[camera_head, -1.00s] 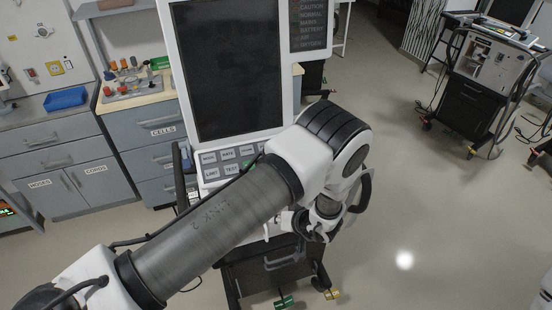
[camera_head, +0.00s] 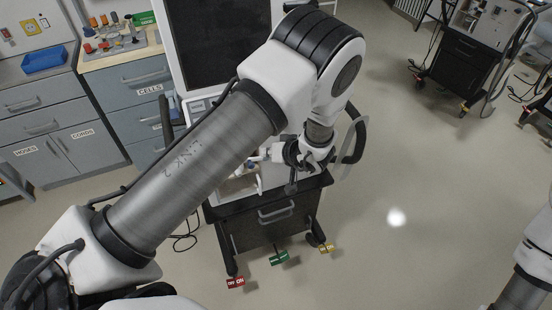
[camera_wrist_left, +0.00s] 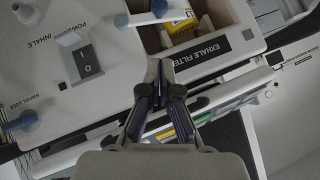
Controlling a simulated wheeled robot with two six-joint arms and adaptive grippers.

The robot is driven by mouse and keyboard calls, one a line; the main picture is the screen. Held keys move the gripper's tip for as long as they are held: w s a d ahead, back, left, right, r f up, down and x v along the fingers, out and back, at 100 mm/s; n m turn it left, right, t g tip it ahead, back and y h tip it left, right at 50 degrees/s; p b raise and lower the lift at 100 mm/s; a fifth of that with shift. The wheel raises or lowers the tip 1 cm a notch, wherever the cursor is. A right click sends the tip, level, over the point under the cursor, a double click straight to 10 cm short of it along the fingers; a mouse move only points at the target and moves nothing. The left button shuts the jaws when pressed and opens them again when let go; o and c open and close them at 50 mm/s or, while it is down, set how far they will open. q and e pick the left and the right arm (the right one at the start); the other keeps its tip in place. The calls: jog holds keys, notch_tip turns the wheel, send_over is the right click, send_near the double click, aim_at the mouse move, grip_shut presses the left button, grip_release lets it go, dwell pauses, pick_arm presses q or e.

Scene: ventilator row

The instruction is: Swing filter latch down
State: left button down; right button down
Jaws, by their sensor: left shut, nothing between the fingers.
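The ventilator (camera_head: 225,45) stands in front of me, and my left arm hides much of its lower part. In the left wrist view a recess marked EXHALE FILTER (camera_wrist_left: 204,52) holds a yellow piece (camera_wrist_left: 182,24). A pale lever with a blue knob (camera_wrist_left: 160,8), which looks like the filter latch, reaches across the recess at the top edge of the view. My left gripper (camera_head: 291,186) is at the ventilator's lower front. In the wrist view its fingers (camera_wrist_left: 160,68) are shut and empty, just below the recess, apart from the knob. My right gripper is out of view.

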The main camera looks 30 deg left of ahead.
pick_arm(q)
jog(key=a+f+p, duration=0.1)
jog(key=a+f, duration=0.3)
jog(key=f, duration=0.2)
jog(key=shift+a+f+p, duration=0.15)
jog(key=shift+f+p, duration=0.1)
jog(key=shift+p, duration=0.15)
jog(key=shift+w+f, duration=0.1)
jog(key=shift+w, duration=0.05)
jog(key=shift+s+a+f+n+t+h+b, duration=0.35)
jog(key=shift+s+f+t+h+b, duration=0.1)
jog(key=shift+f+b, duration=0.15)
jog(key=shift+r, duration=0.1)
